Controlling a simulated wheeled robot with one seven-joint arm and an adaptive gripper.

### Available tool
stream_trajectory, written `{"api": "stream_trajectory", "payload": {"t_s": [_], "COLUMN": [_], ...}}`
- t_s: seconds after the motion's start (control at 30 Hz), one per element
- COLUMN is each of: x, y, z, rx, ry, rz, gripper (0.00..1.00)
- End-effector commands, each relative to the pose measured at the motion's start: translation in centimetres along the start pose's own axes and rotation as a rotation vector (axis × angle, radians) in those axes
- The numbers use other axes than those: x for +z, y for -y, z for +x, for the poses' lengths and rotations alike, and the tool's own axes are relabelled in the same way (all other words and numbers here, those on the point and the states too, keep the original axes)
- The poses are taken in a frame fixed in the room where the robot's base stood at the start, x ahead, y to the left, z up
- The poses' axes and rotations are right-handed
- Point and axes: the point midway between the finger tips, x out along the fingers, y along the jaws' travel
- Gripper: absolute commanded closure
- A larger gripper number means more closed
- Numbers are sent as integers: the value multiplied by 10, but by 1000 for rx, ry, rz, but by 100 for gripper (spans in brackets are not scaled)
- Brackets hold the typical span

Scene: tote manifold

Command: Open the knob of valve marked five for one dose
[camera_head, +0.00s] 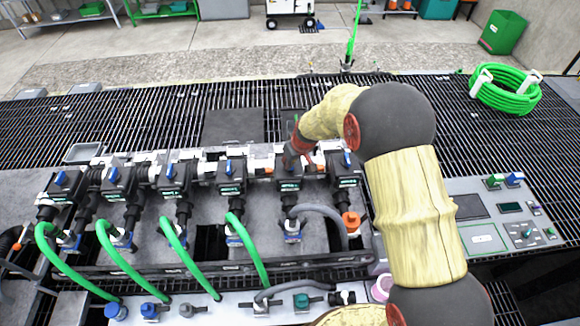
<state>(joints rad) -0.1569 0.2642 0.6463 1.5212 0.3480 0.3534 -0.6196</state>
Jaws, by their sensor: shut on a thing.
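A row of black valves with blue knobs runs across the manifold. My gripper (291,157) reaches down from the right onto the top of the second valve from the right (289,184). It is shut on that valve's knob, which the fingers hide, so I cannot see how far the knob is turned. The green labels on the valve fronts are too small to read. The blue knob of the rightmost valve (347,159) shows just right of my gripper. The blue knob of the valve to the left (225,166) is also in plain view.
Green hoses (177,245) curve from the left valves to the front rail. A grey hose (326,212) runs below the gripped valve, near an orange cap (351,219). A control panel (487,238) stands at right; a coiled green hose (507,90) lies behind it on the grating.

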Motion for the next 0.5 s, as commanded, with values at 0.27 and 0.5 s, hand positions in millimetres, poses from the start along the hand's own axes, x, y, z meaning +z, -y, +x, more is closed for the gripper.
{"api": "stream_trajectory", "payload": {"t_s": [0.27,0.5], "x": [0,0], "y": [0,0], "z": [0,0], "rx": [-2,-2], "ry": [1,1], "rz": [-4,-4], "gripper": [100,80]}}
